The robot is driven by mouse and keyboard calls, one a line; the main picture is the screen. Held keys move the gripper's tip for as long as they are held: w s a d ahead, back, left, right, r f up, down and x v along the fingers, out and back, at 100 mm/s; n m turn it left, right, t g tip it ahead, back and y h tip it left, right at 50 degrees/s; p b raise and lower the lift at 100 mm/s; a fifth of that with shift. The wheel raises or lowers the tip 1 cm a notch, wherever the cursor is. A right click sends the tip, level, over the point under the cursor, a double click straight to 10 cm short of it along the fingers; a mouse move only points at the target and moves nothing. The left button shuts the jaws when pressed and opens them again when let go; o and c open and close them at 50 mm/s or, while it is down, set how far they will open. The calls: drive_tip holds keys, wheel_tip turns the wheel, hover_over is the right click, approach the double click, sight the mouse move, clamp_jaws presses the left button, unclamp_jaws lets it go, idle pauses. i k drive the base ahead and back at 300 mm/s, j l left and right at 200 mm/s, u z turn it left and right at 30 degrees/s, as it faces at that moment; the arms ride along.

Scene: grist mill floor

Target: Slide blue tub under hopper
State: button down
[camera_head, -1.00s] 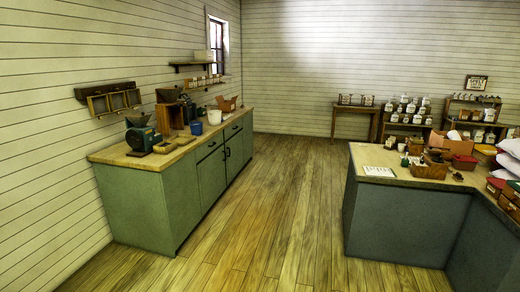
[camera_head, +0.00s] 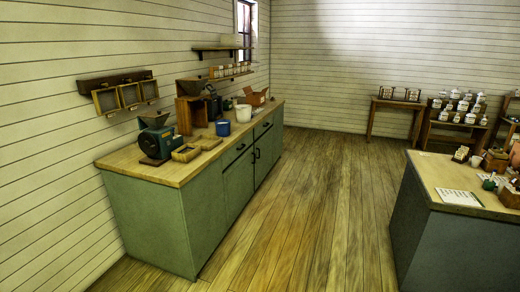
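The blue tub (camera_head: 223,128) is a small round container on the wooden top of the green counter (camera_head: 150,182) at the left. It stands near the counter's front edge, to the right of a wooden box-like unit (camera_head: 191,115) with a dark hopper (camera_head: 189,87) on top. A second dark hopper (camera_head: 154,119) sits on a blue-green mill (camera_head: 157,142) nearer the counter's near end. The space below the hoppers is too small to make out clearly. My gripper is not in view.
A white tub (camera_head: 243,113) and an orange-brown box (camera_head: 256,96) stand farther along the counter. Small wooden trays (camera_head: 186,153) lie beside the mill. Open plank floor (camera_head: 300,200) lies between this counter and a grey-sided counter (camera_head: 450,245) at the right.

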sight(223, 127)
drive_tip(key=i, duration=3.7)
drive_tip(key=i+l+u, duration=0.2)
drive_tip(key=i, duration=1.2)
drive_tip(key=i+j, duration=0.05)
drive_tip(key=j, duration=0.05)
